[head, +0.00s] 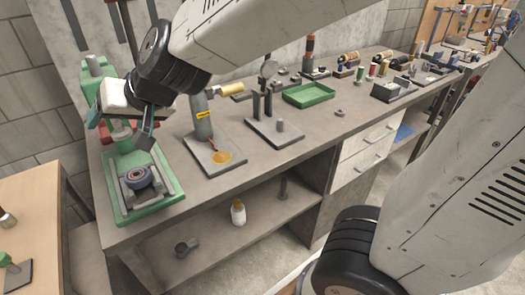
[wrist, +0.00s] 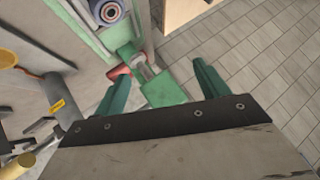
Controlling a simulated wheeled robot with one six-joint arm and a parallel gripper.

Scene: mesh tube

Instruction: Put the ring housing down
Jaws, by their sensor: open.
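The ring housing looks to be the round, dark blue-grey ring with a reddish centre (head: 136,177). It sits between the grey side blocks of a green-based fixture (head: 170,205) at the bench's left end. In the wrist view the ring (wrist: 108,12) is at the top edge, partly cut off. My gripper (head: 147,138) is above and behind the ring in the head view, apart from it. In the wrist view my gripper (wrist: 160,82) has its two green fingers spread with nothing held between them. Whether the ring lies fully flat is hard to tell.
A green machine (head: 78,95) stands behind my gripper. A grey bottle (head: 201,115) on a plate (head: 215,160) and a stand with two posts (head: 275,132) are to the right. A green tray (head: 308,95) lies farther along the bench. A wooden table (head: 35,215) is at lower left.

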